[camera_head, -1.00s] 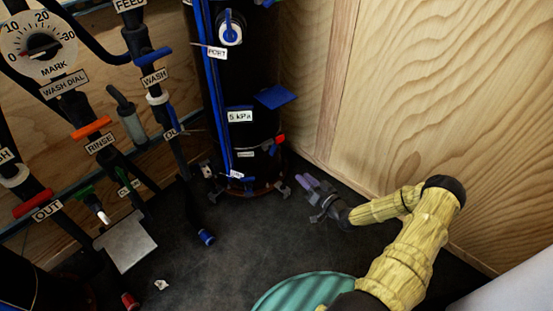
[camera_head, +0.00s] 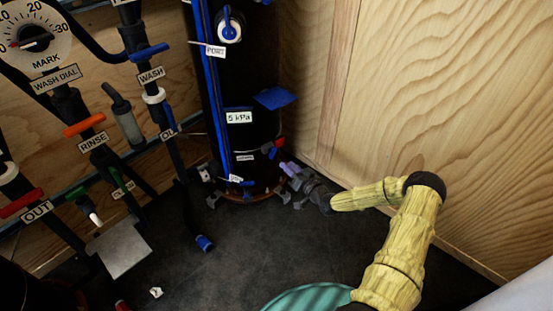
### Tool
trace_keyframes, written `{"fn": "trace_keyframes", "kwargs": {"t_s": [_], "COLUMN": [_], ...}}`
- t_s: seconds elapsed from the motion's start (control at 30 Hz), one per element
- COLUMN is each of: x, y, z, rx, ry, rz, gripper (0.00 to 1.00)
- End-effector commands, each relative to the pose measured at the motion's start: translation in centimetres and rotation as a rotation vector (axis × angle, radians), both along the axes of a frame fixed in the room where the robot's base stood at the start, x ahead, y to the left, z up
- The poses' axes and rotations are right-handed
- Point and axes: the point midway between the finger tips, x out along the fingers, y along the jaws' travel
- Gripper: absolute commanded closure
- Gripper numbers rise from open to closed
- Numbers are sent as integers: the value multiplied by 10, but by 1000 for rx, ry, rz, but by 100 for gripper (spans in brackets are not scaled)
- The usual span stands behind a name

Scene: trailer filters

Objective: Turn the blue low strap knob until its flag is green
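The blue low strap knob (camera_head: 268,149) is small and sits low on the right side of the tall black cylinder (camera_head: 238,90). A red flag (camera_head: 280,141) shows beside it; I see no green there. My gripper (camera_head: 288,168), dark with pale purple fingertips, is just below and right of the knob, pointing up and left. It looks apart from the knob, though contact is hard to judge at this size. The gap between the fingers is too small to tell, and I see nothing held.
A blue plate (camera_head: 277,98) juts from the cylinder above the knob. The plywood wall (camera_head: 420,110) stands close on the right of my arm. Labelled pipes and valves fill the left. A teal round thing (camera_head: 310,298) lies at the front. The dark floor (camera_head: 240,245) between is mostly clear.

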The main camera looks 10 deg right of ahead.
Motion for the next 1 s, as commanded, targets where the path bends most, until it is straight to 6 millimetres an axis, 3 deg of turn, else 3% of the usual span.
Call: {"fn": "trace_keyframes", "kwargs": {"t_s": [0.4, 0.83, 1.0], "x": [64, 74, 74], "y": [31, 36, 36], "z": [-3, 0, 0], "rx": [-1, 0, 0], "ry": [-3, 0, 0], "rz": [1, 0, 0], "gripper": [67, 67, 100]}}
